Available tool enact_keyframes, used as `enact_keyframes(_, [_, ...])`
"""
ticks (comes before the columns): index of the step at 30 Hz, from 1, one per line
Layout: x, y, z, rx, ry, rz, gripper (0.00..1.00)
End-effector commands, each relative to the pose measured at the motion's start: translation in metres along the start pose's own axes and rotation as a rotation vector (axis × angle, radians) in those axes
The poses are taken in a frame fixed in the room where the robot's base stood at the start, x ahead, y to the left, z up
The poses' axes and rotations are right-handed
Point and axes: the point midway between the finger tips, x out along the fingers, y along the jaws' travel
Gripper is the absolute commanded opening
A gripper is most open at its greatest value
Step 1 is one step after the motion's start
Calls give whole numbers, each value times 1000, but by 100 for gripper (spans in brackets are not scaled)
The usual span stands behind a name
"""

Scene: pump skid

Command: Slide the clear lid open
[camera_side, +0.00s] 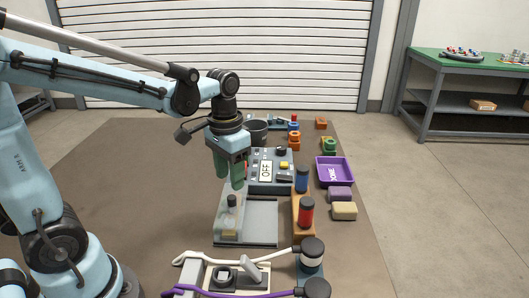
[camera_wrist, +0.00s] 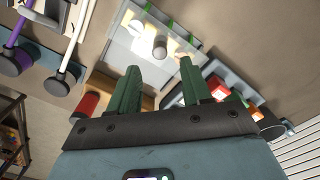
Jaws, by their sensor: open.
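The clear lid (camera_side: 224,222) lies over the left part of a flat grey base (camera_side: 263,222) and carries an upright dark knob (camera_side: 233,201). The lid (camera_wrist: 135,40) and the round top of its knob (camera_wrist: 159,52) also show in the wrist view. My gripper (camera_side: 231,181) points down just above the knob, its two green fingers apart and nothing between them. In the wrist view my gripper (camera_wrist: 160,66) has the knob just beyond and between its fingertips. A yellowish thing shows beneath the lid.
Behind the base stands a grey control panel (camera_side: 270,187) with an OFF label. Red (camera_side: 306,212) and blue (camera_side: 302,179) cylinders stand to the right, near a purple tray (camera_side: 335,183). White and purple hoses with dark-capped fittings (camera_side: 312,255) lie in front. The mat's left side is clear.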

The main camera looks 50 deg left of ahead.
Motion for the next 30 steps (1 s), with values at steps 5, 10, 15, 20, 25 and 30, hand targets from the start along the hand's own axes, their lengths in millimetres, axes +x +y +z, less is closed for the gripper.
enact_keyframes(5, [25,0,0,0,1,0,48])
enact_keyframes(10, [44,0,0,0,1,0,48])
enact_keyframes(15, [54,0,0,0,1,-1,48])
enact_keyframes(20, [57,0,0,0,1,-1,48])
enact_keyframes(25, [57,0,0,0,1,-1,48])
enact_keyframes(30, [57,0,0,0,1,0,28])
